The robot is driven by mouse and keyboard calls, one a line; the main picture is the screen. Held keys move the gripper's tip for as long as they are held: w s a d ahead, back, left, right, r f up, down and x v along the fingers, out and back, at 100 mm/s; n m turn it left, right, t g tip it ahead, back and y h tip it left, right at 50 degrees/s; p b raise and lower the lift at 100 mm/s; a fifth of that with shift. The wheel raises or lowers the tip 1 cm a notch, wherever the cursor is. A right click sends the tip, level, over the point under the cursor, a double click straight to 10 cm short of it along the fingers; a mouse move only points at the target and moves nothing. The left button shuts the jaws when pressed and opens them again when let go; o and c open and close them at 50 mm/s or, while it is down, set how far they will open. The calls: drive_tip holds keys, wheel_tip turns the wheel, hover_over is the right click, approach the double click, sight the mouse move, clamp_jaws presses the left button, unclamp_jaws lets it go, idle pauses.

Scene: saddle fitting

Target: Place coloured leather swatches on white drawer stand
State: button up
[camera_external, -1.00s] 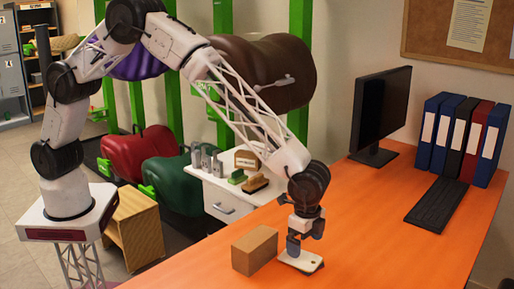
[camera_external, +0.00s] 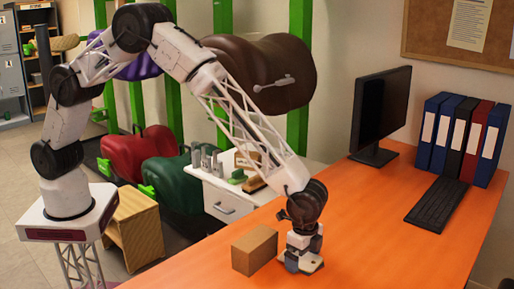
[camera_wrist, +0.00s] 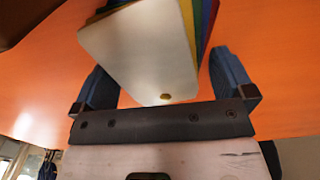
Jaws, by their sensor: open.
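The leather swatches lie as a fanned stack on the orange table. In the wrist view the top swatch (camera_wrist: 145,45) is pale with a small brass eyelet, and blue, green, yellow and red edges show behind it. My gripper (camera_external: 303,264) points down over the stack and hides most of it in the external view. In the wrist view its blue fingers (camera_wrist: 160,72) are apart, one on each side of the swatches' near end. Whether they touch the swatches cannot be told. The white drawer stand (camera_external: 226,202) is left of the table, beyond the box.
A brown box (camera_external: 254,250) stands just left of my gripper. Brushes and metal tools (camera_external: 210,160) occupy the stand's top. A monitor (camera_external: 380,112), keyboard (camera_external: 446,204) and binders (camera_external: 462,138) are at the right back. The table's right front is clear.

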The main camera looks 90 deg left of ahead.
drive_tip(key=shift+c, duration=0.2)
drive_tip(key=c, duration=0.7)
drive_tip(key=shift+r, duration=0.1)
drive_tip(key=shift+r, duration=4.95)
